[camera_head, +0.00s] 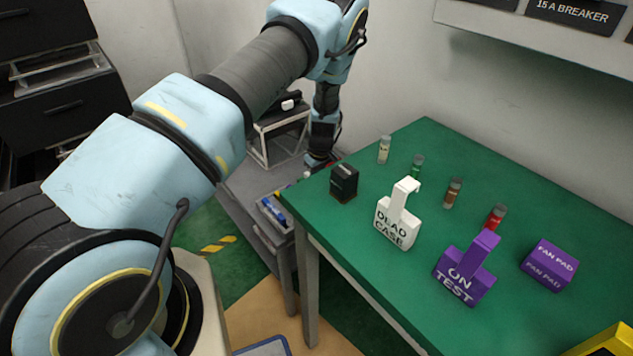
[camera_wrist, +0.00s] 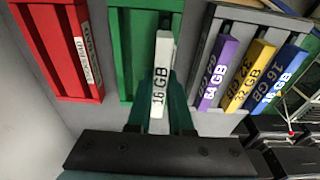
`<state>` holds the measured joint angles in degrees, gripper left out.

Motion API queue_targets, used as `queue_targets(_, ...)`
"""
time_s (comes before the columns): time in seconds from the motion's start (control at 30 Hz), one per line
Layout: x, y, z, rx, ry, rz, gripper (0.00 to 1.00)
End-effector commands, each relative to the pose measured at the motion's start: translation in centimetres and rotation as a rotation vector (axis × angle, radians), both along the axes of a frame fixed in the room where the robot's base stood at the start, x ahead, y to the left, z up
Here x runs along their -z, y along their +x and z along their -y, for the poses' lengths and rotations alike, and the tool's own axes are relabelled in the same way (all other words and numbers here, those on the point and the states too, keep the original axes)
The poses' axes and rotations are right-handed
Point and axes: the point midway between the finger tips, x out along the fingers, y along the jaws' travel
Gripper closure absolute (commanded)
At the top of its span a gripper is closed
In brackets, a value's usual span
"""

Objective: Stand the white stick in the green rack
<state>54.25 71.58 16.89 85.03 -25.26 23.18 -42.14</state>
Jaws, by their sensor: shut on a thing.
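The white stick (camera_wrist: 160,75), marked "16 GB", is between the fingers of my gripper (camera_wrist: 165,95) in the wrist view. My gripper is shut on it. The green rack (camera_wrist: 124,55) is right behind the stick, whose far end overlaps the rack's open front and right part. I cannot tell whether the stick touches the rack or is inside it. In the head view the end of my arm is low over the grey bench beside the green table; the stick and green rack are not discernible there.
A red rack (camera_wrist: 49,30) is left of the green one. A grey rack (camera_wrist: 213,32) on the right holds purple, yellow and blue sticks. In the head view, the green table (camera_head: 410,290) bears signs, vials and a purple box (camera_head: 550,265).

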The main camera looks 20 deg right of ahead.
Motion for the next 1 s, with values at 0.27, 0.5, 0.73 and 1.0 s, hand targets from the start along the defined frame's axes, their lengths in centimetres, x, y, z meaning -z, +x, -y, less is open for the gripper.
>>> queue_targets(0.27,0.79,0.01,0.00,0.000,0.000,0.000,1.00)
queue_targets(0.5,0.89,0.01,0.00,0.000,0.000,0.000,0.67)
queue_targets(0.73,0.89,0.00,-0.01,0.000,0.000,0.000,0.46)
queue_targets(1.0,0.56,-0.01,0.04,0.000,-0.001,0.000,0.46)
